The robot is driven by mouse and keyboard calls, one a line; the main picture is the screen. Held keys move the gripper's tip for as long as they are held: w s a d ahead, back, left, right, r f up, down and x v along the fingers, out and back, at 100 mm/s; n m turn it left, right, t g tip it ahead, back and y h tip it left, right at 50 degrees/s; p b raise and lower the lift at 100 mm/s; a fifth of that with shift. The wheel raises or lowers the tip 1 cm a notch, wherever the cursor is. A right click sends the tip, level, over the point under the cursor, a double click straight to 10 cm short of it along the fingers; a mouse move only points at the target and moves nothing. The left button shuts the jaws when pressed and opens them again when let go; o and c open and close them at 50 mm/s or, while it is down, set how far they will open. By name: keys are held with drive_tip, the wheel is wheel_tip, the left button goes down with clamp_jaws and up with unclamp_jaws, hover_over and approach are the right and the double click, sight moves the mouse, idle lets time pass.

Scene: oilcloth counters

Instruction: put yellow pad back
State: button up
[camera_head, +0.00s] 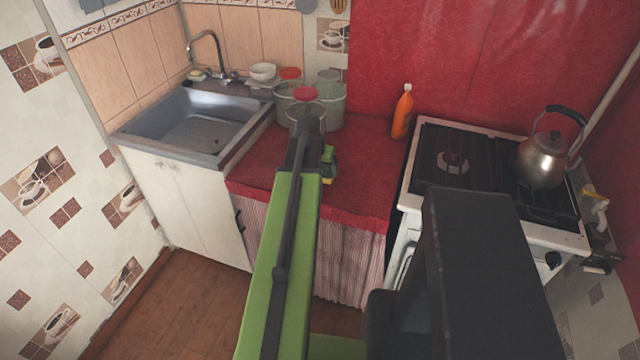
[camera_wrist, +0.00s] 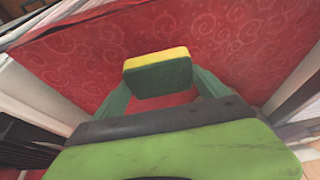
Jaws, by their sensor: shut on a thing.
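The yellow pad (camera_wrist: 157,74) is a sponge with a thin yellow layer and a dark green layer. In the wrist view it sits between the two green fingers of my gripper (camera_wrist: 160,88), which is shut on it. Red patterned oilcloth shows behind it; I cannot tell whether the pad touches the cloth. In the head view the pad (camera_head: 329,164) shows partly to the right of my arm's end, over the red counter (camera_head: 360,165). My arm hides most of the gripper there.
The sink (camera_head: 205,122) is at left, with a small dish holding a yellowish bar (camera_head: 197,75) and white bowls (camera_head: 263,71) on its back ledge. Pots with red lids (camera_head: 304,93) stand at the counter's back. An orange bottle (camera_head: 402,115), stove and kettle (camera_head: 543,160) are right.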

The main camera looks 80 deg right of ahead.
drive_tip(key=shift+w+f, duration=0.1)
drive_tip(key=shift+w, duration=0.05)
wheel_tip(320, 180, down, 4)
drive_tip(key=b, duration=0.4)
drive_tip(key=shift+f, duration=0.2)
drive_tip(key=o, duration=1)
drive_tip(key=shift+r, duration=0.1)
drive_tip(key=shift+o, duration=0.2)
drive_tip(key=shift+r+p, duration=0.4)
drive_tip(key=shift+r, duration=0.1)
drive_tip(key=p+v, duration=1)
drive_tip(key=v, duration=0.1)
drive_tip(key=shift+r, duration=0.15)
drive_tip(key=shift+a, duration=0.1)
